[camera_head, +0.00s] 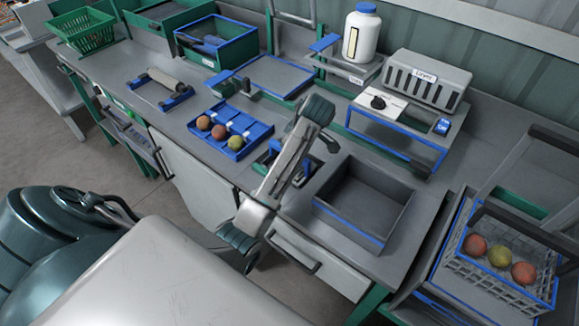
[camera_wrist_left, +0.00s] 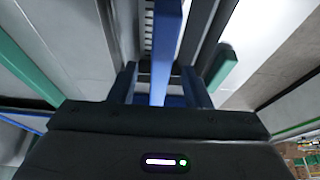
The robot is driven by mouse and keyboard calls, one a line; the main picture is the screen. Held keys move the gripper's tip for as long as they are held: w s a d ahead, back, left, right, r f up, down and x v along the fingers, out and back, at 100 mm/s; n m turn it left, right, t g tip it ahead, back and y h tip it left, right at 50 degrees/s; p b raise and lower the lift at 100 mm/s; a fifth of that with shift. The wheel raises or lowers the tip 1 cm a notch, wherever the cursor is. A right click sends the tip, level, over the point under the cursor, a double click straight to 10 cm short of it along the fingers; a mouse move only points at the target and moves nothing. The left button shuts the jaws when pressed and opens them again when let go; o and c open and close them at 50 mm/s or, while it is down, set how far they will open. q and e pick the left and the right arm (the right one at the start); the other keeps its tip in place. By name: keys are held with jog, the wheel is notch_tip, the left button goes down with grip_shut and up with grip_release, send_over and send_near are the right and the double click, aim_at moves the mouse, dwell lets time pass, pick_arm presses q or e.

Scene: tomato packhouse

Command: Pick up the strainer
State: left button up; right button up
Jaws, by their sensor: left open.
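No thing in view is clearly a strainer. The closest in look is a green slatted basket (camera_head: 84,32) at the far left end of the bench in the head view. My left gripper (camera_wrist_left: 160,78) shows in the left wrist view with its two blue fingers apart. A narrow blue bar (camera_wrist_left: 165,45) runs through the space between them; I cannot tell what it belongs to or whether it touches a finger. My right gripper is not seen.
A blue tray (camera_head: 232,128) with several compartments and round fruit stands left of my arm. An open grey bin (camera_head: 363,207) is right of it. A wire crate (camera_head: 502,265) with fruit stands at far right. A white jar (camera_head: 361,32) and grey slotted box (camera_head: 428,78) are behind.

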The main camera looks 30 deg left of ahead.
pick_arm(q)
jog(key=shift+a+f+p, duration=0.3)
jog(key=shift+f+p, duration=0.3)
jog(key=shift+f, duration=0.05)
jog(key=shift+a+f, duration=0.15)
jog(key=shift+f, duration=0.3)
jog(key=shift+f+p, duration=0.2)
jog(key=shift+p, duration=0.1)
grip_shut()
